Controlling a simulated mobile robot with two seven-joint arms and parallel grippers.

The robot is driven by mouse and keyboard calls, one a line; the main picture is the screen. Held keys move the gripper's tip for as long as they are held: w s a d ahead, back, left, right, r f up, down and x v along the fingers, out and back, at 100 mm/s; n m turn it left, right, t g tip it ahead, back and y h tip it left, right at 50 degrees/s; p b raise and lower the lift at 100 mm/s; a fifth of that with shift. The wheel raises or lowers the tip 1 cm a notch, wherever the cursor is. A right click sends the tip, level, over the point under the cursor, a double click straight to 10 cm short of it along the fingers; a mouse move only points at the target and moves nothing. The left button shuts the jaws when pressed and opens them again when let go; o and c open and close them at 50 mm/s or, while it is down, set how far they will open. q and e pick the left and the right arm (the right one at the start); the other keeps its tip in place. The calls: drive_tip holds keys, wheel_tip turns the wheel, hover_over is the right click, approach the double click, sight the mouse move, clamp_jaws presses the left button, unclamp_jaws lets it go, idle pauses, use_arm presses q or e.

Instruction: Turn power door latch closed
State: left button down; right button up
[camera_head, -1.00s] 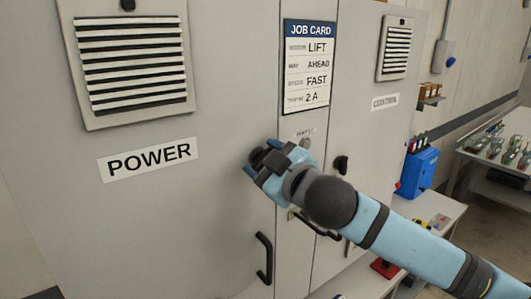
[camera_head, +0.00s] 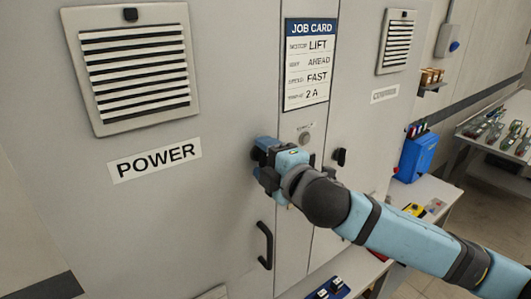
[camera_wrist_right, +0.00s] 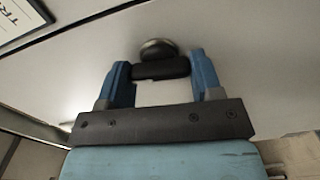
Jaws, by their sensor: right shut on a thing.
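The power door (camera_head: 190,215) is the large grey panel with the POWER label and a vent; it looks flush with the cabinet. My right gripper (camera_head: 260,161) is at its right edge, above the black pull handle (camera_head: 265,245). The power door latch is mostly hidden by the gripper in the head view. In the right wrist view the black latch bar (camera_wrist_right: 161,69) lies crosswise between the two blue fingertips of my right gripper (camera_wrist_right: 162,80), with a round metal boss behind it. The gripper is shut on the latch. My left gripper is out of view.
A job card (camera_head: 307,64) hangs on the narrow middle panel, with a round lock (camera_head: 304,138) below it. Another black latch (camera_head: 339,156) is on the door to the right. A blue pen box (camera_head: 418,156) stands on the side bench.

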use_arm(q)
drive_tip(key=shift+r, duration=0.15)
use_arm(e)
drive_tip(key=shift+n, duration=0.4)
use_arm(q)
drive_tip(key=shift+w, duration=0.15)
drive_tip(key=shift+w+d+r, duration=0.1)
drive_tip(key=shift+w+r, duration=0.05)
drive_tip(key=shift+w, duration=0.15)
use_arm(e)
drive_tip(key=o, duration=0.9)
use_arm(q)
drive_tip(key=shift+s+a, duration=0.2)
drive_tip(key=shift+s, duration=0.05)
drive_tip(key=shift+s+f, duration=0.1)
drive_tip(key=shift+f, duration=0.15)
